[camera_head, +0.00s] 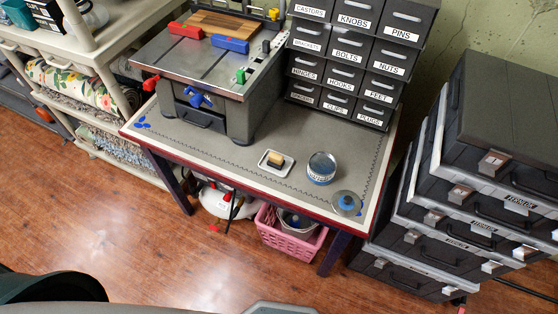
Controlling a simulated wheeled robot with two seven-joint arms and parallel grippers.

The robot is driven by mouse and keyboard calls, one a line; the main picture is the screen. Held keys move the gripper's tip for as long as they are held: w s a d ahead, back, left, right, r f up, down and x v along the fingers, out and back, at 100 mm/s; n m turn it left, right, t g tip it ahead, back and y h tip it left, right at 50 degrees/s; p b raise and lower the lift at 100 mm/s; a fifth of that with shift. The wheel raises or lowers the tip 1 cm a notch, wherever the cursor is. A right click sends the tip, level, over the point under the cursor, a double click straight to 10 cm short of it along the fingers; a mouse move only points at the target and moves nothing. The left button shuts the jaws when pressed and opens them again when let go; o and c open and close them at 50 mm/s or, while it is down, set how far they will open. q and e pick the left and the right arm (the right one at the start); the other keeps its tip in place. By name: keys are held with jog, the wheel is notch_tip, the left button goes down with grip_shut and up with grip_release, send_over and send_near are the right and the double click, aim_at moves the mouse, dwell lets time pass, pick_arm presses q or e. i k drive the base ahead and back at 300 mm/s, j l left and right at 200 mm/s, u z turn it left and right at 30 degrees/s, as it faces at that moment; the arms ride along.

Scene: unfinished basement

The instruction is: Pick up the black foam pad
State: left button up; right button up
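On the worktable (215,150) a small white tray (264,170) holds a small block (275,158) with a tan top and a dark lower part. I cannot tell whether this dark part is the black foam pad, and no other plain black pad stands out. To the tray's right is a round labelled tin (321,168). A second round container with a blue spot (346,203) stands near the table's front right corner. Neither of my grippers is in view.
A grey machine (190,65) with red and blue parts fills the table's back left. Labelled drawers (345,60) stand behind. Stacked dark cases (480,190) crowd the right. A pink basket (290,238) sits underneath. The wooden floor in front is mostly clear.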

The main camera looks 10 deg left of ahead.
aim_at(276, 160)
jog(key=l, duration=0.65)
jog(key=k+l+u, duration=0.15)
jog(key=l, duration=1.2)
jog(key=k+u, duration=0.05)
